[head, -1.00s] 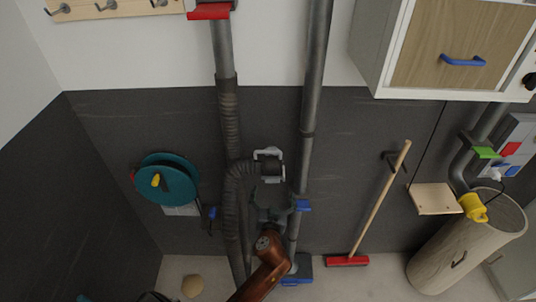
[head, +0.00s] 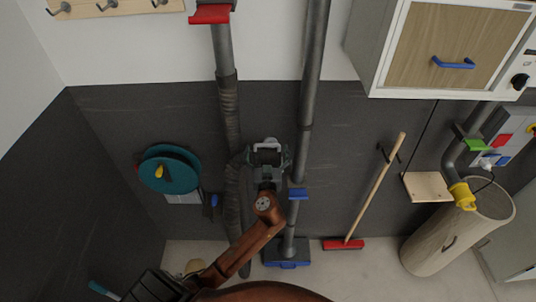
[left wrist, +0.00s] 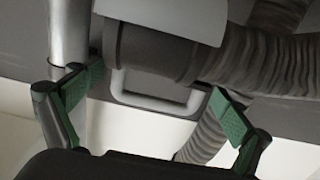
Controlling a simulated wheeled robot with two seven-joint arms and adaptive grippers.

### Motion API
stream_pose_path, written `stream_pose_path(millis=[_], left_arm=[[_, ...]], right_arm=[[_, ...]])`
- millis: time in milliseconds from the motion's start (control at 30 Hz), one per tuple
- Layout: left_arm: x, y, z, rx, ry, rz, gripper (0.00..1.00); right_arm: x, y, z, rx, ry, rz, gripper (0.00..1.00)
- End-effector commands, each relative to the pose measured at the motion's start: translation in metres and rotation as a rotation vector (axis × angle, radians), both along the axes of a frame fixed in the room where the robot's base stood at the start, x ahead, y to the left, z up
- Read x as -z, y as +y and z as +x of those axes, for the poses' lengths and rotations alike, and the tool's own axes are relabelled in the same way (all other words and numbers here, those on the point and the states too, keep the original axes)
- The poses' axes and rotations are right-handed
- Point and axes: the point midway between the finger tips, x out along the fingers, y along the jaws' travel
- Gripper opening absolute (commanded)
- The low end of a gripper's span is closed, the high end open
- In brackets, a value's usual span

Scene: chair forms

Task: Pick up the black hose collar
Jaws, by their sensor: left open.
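The black hose collar (head: 267,157) is at the end of the grey ribbed hose, in front of the dark wall. In the left wrist view the collar (left wrist: 150,52) is a dark cylinder with a pale handle-like bracket (left wrist: 155,100) below it. My left gripper (head: 268,160) is open around the collar in the head view. In the left wrist view its green-padded fingers (left wrist: 160,95) stand apart at either side of the collar and bracket; I cannot tell whether they touch. My right gripper is not in view.
A grey vertical pipe (head: 308,100) with a blue clip stands just right of my left gripper. The ribbed hose (head: 232,195) hangs to its left. A teal reel (head: 168,170) is on the wall. A red broom (head: 345,244) leans to the right.

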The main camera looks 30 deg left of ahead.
Motion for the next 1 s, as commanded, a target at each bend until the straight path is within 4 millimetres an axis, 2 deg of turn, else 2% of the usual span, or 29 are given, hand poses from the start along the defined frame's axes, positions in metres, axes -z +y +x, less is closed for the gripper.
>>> stream_pose_path(millis=[200,1000], left_arm=[[0.0013,0.0003,0.0007,0.0,0.001,-0.001,0.95],[0.0013,0.0005,0.0002,0.0,0.002,-0.001,0.4]], right_arm=[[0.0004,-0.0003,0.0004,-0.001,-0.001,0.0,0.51],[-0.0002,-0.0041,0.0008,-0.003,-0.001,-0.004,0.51]])
